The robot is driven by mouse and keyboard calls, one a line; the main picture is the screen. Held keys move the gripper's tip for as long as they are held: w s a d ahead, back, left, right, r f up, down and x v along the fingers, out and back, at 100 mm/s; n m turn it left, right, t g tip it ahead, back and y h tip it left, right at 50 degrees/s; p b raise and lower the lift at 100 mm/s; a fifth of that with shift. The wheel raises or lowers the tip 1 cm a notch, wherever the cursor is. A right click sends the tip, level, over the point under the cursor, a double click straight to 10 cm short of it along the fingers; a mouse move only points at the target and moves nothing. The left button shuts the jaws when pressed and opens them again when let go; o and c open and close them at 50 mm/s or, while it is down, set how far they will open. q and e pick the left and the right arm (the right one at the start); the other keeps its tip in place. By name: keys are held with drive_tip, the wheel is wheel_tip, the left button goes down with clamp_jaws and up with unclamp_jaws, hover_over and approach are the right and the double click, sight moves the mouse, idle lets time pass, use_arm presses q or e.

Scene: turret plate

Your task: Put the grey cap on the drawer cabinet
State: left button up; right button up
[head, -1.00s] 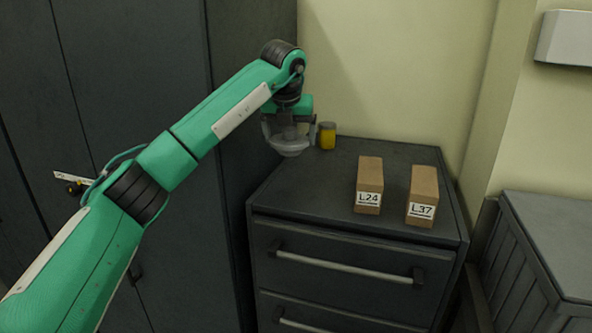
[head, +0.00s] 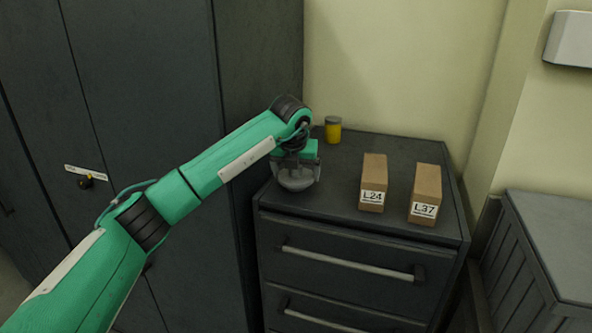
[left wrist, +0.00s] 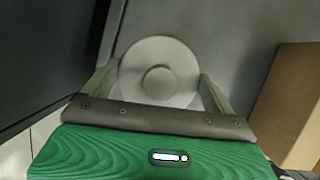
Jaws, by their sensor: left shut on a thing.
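The grey cap (head: 296,181) is a round piece held between the fingers of my left gripper (head: 297,176). In the left wrist view the cap (left wrist: 158,72) shows as a pale disc with a raised round knob, with a finger on each side of it. The drawer cabinet (head: 330,203) is dark grey with bar handles. The cap is at the left front part of its top; I cannot tell whether it touches the surface. My right gripper is not in view.
Two brown boxes marked L24 (head: 373,181) and L37 (head: 425,192) stand on the cabinet top at the right. A yellow jar (head: 333,130) with a grey lid stands at the back. A tall dark cabinet (head: 150,80) rises at the left. The top's middle is clear.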

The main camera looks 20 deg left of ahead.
use_arm(q)
drive_tip(key=shift+f, duration=0.1)
drive_tip(key=o, duration=0.9)
drive_tip(key=shift+c, duration=0.2)
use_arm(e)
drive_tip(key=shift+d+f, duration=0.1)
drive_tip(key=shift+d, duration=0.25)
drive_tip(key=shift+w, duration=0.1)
use_arm(q)
drive_tip(key=shift+s+r, duration=0.1)
drive_tip(key=shift+r, duration=0.3)
drive_tip(key=b+v, duration=0.3)
drive_tip(key=v, duration=0.8)
drive_tip(key=shift+r+b, duration=0.25)
drive_tip(key=shift+b, duration=0.1)
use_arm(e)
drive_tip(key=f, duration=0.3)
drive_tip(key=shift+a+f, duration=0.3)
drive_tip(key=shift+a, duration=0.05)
use_arm(q)
drive_tip(key=shift+f, duration=0.1)
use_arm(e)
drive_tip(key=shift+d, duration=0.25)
